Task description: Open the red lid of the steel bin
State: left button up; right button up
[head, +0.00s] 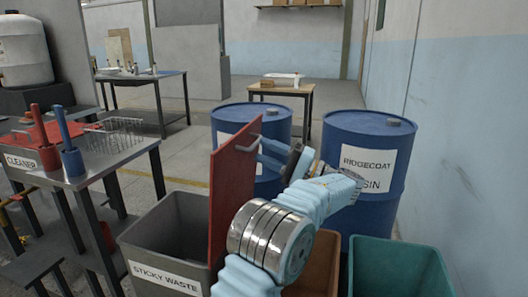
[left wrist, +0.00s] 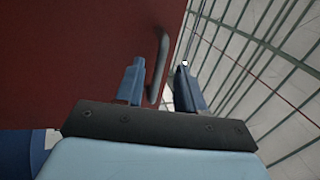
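The grey bin (head: 172,236) marked "STICKY WASTE" stands at the lower left of centre in the head view. Its red lid (head: 230,195) stands about upright at the bin's right side, and the bin's mouth is uncovered. The lid also fills the upper left of the left wrist view (left wrist: 75,60). A bar handle (head: 248,146) sticks out from the lid's right face. My left gripper (head: 266,148) is beside the handle. In the left wrist view its two blue fingers (left wrist: 160,85) are apart, with the handle (left wrist: 161,62) showing between them, not visibly clamped. My right gripper is out of view.
Two blue drums (head: 368,160) stand behind my left arm, one marked "RIDGECOAT". A teal bin (head: 400,268) and a brown bin (head: 318,268) are at the lower right. A steel bench (head: 110,160) with brushes and a wire basket is on the left. Open floor lies behind the bin.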

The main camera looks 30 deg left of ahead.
pick_arm(q)
jog(key=v, duration=1.2)
jog(key=shift+d+b, duration=0.3)
jog(key=shift+b, duration=0.1)
jog(key=shift+f, duration=0.15)
